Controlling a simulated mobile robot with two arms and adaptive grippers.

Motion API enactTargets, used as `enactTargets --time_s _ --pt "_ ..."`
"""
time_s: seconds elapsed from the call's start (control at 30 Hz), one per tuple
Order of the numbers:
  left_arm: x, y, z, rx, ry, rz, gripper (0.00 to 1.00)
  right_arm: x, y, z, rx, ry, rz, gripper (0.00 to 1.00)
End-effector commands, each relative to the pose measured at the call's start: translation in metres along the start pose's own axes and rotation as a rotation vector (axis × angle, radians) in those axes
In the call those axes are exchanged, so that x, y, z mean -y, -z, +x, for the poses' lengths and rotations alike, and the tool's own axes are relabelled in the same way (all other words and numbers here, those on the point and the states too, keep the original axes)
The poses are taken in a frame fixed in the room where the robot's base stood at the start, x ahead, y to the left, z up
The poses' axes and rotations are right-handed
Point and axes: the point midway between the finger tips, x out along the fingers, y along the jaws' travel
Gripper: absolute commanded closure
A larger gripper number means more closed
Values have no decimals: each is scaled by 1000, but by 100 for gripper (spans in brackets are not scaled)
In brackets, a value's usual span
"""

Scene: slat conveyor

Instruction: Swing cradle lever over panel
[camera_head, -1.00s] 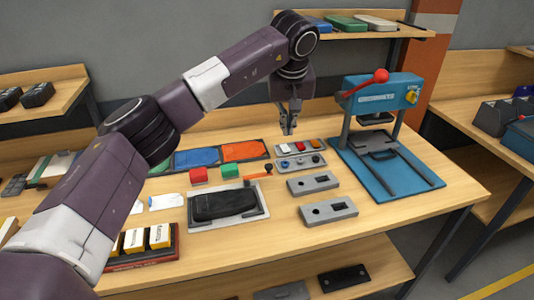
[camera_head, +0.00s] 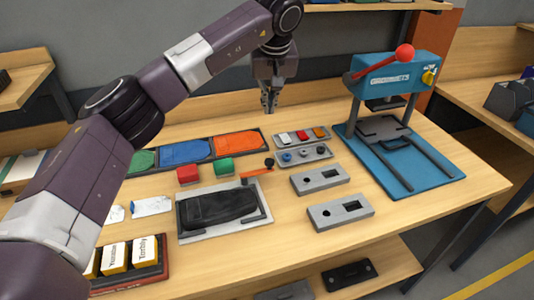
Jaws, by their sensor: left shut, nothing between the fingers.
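A grey cradle (camera_head: 262,216) lies on the bench with a dark, rounded panel (camera_head: 218,205) in it. My right gripper is not in view.
A blue press (camera_head: 395,75) with a red-knobbed handle stands at the right. Grey blocks (camera_head: 340,212) with holes and small-part trays (camera_head: 303,154) lie right of the cradle. Red (camera_head: 188,175) and green (camera_head: 223,167) blocks and coloured bins (camera_head: 185,152) lie behind it.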

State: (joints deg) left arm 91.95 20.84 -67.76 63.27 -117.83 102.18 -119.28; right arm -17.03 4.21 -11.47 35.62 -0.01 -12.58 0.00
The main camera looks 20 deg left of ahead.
Motion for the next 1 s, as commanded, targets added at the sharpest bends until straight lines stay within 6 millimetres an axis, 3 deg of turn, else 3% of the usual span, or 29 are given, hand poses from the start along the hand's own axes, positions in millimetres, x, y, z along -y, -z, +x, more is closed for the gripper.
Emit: enactTargets --time_s 0.03,0.33,0.83,1.0 --pt "0 -4 12 0 0 0 100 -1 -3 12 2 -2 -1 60" --pt "0 -16 44 0 0 0 100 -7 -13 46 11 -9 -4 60" --pt "0 -17 47 0 0 0 100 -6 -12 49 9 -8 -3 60" --pt "0 -17 58 2 1 -1 100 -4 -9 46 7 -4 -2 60"
